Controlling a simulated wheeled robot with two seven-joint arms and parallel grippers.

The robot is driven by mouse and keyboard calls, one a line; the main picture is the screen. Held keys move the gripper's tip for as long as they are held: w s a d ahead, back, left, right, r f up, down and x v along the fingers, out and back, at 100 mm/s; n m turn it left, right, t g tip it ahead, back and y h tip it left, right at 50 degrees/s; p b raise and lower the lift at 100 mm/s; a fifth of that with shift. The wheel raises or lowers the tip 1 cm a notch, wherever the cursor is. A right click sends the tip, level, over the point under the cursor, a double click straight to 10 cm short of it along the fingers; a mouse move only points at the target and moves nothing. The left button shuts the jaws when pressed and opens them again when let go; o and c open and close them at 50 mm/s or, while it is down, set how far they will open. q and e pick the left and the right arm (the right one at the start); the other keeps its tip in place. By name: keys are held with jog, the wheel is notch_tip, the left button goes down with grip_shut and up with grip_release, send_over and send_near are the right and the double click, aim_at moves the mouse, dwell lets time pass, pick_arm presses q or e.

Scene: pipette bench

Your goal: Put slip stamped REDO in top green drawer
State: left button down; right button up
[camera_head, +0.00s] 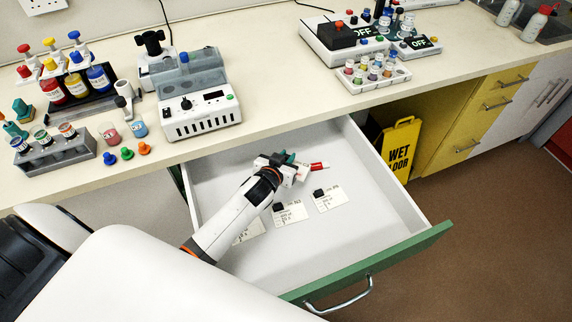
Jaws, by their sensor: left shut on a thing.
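The drawer with the green front (405,252) is pulled open below the bench. Its white inside shows. My left gripper (299,171) is inside the drawer's outline, near its back middle, shut on a small white-and-red piece (316,166). Any writing on that piece is too small to read, so I cannot tell whether it is the slip stamped REDO. Two white slips with black blocks, one at the right (328,200) and one in the middle (289,215), lie on the drawer floor. A third slip (249,230) is partly hidden by my left arm. My right gripper is out of view.
On the bench above stand a white device (201,118), a grey vial rack (55,153) and a white tube rack (372,78). A yellow wet floor sign (400,148) stands right of the drawer. The drawer's right part is clear.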

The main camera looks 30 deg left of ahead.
pick_arm(q)
jog(key=shift+f, duration=1.55)
jog(key=shift+f+b, duration=0.2)
jog(key=shift+b, duration=0.1)
jog(key=c, duration=1.3)
grip_release()
jog(key=shift+r, duration=0.1)
jog(key=shift+r, duration=0.2)
jog(key=shift+s, duration=0.35)
jog(key=v, duration=1.1)
jog(key=shift+s+r, duration=0.15)
